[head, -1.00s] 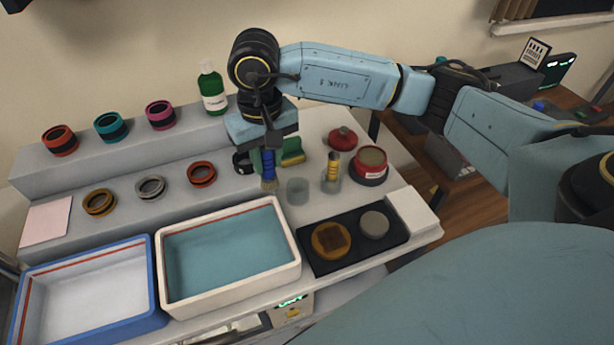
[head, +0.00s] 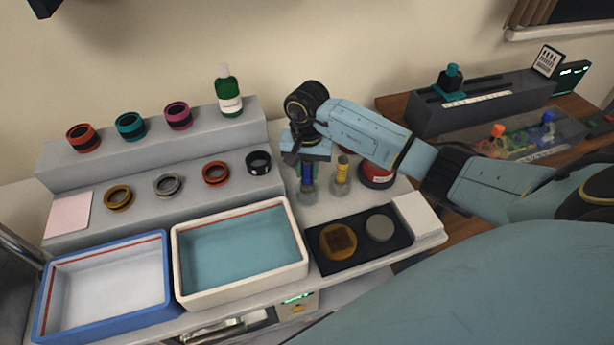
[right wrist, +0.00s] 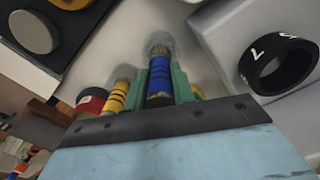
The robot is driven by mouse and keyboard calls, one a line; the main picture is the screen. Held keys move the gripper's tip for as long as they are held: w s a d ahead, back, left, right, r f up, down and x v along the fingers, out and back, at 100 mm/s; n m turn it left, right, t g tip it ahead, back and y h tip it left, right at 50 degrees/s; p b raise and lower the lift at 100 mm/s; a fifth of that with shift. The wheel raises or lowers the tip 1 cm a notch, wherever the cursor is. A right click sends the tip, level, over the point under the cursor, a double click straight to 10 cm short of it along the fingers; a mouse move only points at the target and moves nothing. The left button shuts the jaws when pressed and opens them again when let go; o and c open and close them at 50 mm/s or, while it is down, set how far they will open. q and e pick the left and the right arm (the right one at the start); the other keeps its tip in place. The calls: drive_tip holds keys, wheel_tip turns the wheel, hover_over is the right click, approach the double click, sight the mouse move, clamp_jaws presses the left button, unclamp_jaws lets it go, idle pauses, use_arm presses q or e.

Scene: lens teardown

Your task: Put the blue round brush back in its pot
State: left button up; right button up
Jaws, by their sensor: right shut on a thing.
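The blue round brush (head: 307,179) is upright, bristles down, in my right gripper (head: 307,170). The gripper's green fingers are shut on its blue handle, which shows dark stripes in the right wrist view (right wrist: 160,80). The clear pot (head: 308,196) is directly below. The bristles overlap the pot's mouth in both views; how deep they sit is hard to tell. The pot also shows in the right wrist view (right wrist: 159,42). My left gripper is not in view.
A yellow-handled brush (head: 343,166) stands in another clear pot close on the right. A red tin (head: 377,176) is beyond it, partly behind my arm. A black ring (head: 258,162) is on the left step. A black tray (head: 360,250) with two discs lies in front.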

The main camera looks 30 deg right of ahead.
sight(307, 178)
drive_tip(key=shift+f, duration=1.55)
drive_tip(key=o, duration=1)
drive_tip(key=shift+r, duration=0.1)
wheel_tip(307, 178, up, 12)
drive_tip(key=shift+r, duration=0.1)
